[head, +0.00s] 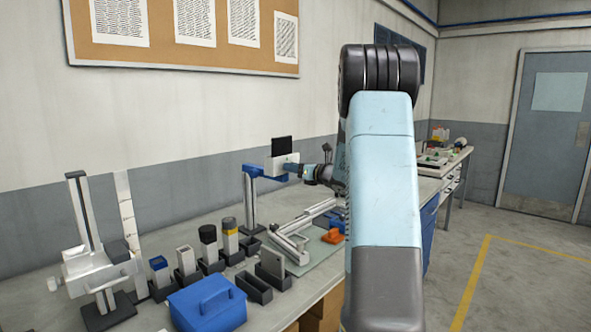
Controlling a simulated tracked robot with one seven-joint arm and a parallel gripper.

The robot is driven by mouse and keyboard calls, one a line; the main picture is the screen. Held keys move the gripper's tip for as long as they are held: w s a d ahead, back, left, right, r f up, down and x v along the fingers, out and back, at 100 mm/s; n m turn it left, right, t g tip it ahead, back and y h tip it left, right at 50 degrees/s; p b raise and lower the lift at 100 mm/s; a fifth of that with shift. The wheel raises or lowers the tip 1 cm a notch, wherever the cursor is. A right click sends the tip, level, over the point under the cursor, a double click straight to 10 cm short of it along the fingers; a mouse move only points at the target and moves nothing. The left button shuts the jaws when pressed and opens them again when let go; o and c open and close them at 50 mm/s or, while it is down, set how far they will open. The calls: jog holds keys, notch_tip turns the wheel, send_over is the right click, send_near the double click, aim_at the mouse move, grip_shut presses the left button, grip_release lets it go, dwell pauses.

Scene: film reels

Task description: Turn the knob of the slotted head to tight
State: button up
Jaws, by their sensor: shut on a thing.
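The slotted head (281,161) is a pale block with a black plate standing upright in its top. My arm covers the area right of the gripper.
A blue case (207,304) stands at the front of the bench. Dark holders with several upright blocks and bottles (230,237) run behind it. A pale metal stand (100,270) is at left. A jointed metal arm (292,243) and an orange object (333,236) lie below my gripper.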

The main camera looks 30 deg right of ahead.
jog(key=shift+c, duration=0.3)
jog(key=shift+m, duration=0.4)
jog(key=shift+s+f+m, duration=0.1)
jog(key=shift+f+m, duration=0.05)
jog(key=shift+m, duration=5.7)
jog(key=shift+w+f+m, duration=0.1)
jog(key=shift+m, duration=5.7)
jog(key=shift+s+f+m, duration=0.1)
jog(key=shift+f+m, duration=0.05)
jog(key=shift+m, duration=5.7)
